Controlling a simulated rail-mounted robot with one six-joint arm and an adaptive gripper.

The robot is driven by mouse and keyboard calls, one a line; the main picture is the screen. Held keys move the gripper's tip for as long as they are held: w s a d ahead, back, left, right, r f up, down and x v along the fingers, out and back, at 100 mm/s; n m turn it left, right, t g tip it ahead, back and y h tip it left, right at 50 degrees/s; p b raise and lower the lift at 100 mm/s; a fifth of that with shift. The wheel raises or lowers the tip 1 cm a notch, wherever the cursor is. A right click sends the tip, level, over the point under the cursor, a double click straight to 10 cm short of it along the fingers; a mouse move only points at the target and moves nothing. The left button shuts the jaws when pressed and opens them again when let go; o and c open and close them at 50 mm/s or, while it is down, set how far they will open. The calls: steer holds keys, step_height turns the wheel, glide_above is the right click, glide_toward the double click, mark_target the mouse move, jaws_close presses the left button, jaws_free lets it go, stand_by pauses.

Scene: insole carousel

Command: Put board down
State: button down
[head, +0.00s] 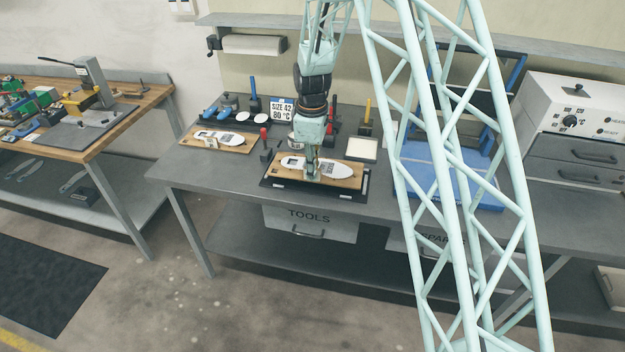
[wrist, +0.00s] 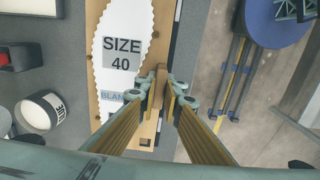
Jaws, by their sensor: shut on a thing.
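A wooden board (head: 347,181) bears a white insole shape, marked SIZE 40 in the wrist view (wrist: 122,42). It is level over a black tray (head: 284,187) at the front of the grey workbench; I cannot tell whether it touches the tray. My gripper (head: 313,174) points down at the board's middle. In the wrist view my gripper (wrist: 161,98) is shut on an upright wooden tab of the board, and its fingers hide part of the board.
A second wooden board (head: 240,147) with a white insole lies to the left on the grey bench (head: 205,173). A red-topped tool (head: 264,146), a white square dish (head: 362,149) and a SIZE 42 sign (head: 282,110) stand nearby. Blue equipment (head: 420,168) is to the right.

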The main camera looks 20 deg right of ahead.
steer(key=shift+w+f, duration=0.15)
steer(key=shift+f, duration=1.6)
steer(key=shift+f, duration=0.15)
steer(key=c, duration=2.8)
jaws_free()
step_height(320, 180, up, 11)
steer(key=shift+r, duration=0.65)
